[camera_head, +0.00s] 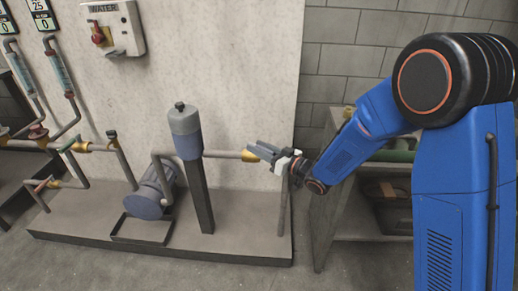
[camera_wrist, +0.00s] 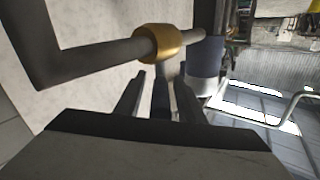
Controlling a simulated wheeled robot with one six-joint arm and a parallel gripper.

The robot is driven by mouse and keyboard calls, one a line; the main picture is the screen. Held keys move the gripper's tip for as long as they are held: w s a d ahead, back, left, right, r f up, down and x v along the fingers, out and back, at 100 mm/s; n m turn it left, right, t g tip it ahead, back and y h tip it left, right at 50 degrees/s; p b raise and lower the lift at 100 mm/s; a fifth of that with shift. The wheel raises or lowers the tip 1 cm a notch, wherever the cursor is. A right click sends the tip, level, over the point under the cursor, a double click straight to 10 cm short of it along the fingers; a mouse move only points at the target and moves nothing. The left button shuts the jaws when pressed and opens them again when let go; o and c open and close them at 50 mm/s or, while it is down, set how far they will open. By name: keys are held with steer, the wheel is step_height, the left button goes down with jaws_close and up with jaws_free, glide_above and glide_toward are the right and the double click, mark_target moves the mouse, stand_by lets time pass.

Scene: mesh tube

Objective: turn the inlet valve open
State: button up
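A brass valve body (camera_head: 250,156) sits on the horizontal pipe right of the grey-blue cylinder. It also shows in the wrist view (camera_wrist: 160,43), just beyond and above my fingertips. I take it for the inlet valve, but no label shows. My gripper (camera_head: 264,151) is at the brass body's right side and covers part of it in the head view. In the wrist view, my gripper (camera_wrist: 160,82) has its two dark fingers apart. A dark bluish upright shape (camera_wrist: 161,97) shows between them. I cannot tell whether it is the valve's handle or something behind, or whether the fingers touch it.
The grey-blue cylinder (camera_head: 185,133) stands on a dark post left of the valve. A pump (camera_head: 150,192) sits on the skid base (camera_head: 80,235). A shelf unit (camera_head: 335,215) stands to the right below my arm. A pale panel (camera_head: 235,60) rises behind the pipes.

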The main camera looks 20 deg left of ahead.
steer(key=v, duration=1.2)
